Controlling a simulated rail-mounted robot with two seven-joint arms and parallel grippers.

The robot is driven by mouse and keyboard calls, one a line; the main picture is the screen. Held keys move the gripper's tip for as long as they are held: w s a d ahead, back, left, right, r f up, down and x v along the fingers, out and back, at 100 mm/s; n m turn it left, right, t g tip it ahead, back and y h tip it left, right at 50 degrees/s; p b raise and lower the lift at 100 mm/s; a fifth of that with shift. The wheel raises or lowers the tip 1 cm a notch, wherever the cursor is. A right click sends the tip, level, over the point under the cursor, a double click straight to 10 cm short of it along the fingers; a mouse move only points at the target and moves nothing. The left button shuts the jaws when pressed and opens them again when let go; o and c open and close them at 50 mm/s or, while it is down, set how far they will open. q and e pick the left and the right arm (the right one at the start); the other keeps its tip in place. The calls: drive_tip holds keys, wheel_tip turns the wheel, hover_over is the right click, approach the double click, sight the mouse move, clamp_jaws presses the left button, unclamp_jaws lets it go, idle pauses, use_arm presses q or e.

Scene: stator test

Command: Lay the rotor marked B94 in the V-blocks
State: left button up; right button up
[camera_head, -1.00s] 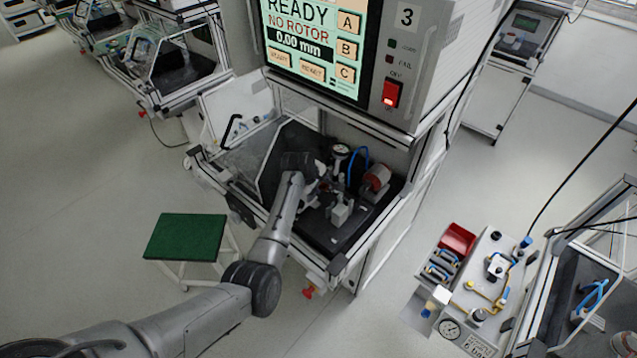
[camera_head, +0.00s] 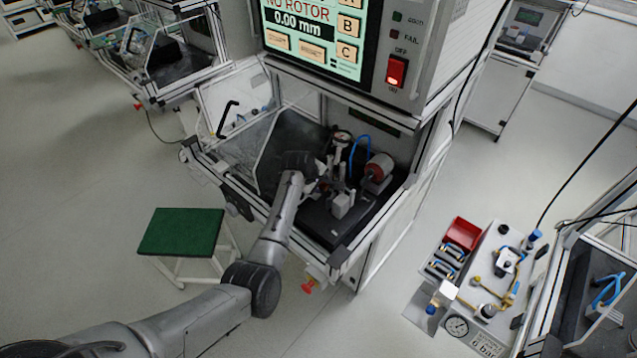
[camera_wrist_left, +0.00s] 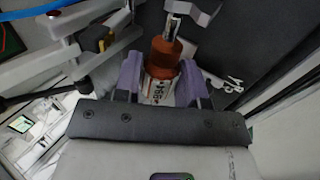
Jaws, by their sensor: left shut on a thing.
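My left gripper (camera_head: 322,181) is inside the open test bench, low over the dark fixture plate. In the left wrist view its two purple fingers (camera_wrist_left: 161,78) are shut on the rotor (camera_wrist_left: 163,58), which has a copper-brown winding, a metal shaft and a white label with dark, tilted characters that I cannot read surely. Grey fixture blocks (camera_wrist_left: 196,10) show beside the shaft's far end. I cannot tell whether the shaft touches them. In the head view the rotor is mostly hidden by my wrist, and a pale block (camera_head: 342,204) stands just right of the gripper. My right gripper is not in view.
A dial gauge (camera_head: 343,136), a blue hose (camera_head: 361,142) and a red cylinder (camera_head: 379,167) stand close behind and right of the gripper. The screen (camera_head: 312,32) reads NO ROTOR and 0.00 mm. A green-topped stool (camera_head: 181,231) stands left.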

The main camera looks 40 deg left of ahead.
use_arm(q)
drive_tip(key=shift+f, duration=0.3)
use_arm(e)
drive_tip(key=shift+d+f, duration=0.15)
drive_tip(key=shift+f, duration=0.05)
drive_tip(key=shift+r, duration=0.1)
use_arm(q)
drive_tip(key=shift+w+d+p, duration=0.1)
drive_tip(key=shift+p, duration=0.45)
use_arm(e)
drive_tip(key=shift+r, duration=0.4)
use_arm(q)
drive_tip(key=shift+f, duration=0.3)
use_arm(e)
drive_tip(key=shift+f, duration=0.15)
use_arm(q)
drive_tip(key=shift+f+b, duration=0.3)
drive_tip(key=shift+f, duration=0.1)
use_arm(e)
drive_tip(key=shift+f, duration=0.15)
use_arm(q)
drive_tip(key=shift+f, duration=0.3)
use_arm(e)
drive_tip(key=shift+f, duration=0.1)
use_arm(q)
drive_tip(key=shift+f, duration=0.25)
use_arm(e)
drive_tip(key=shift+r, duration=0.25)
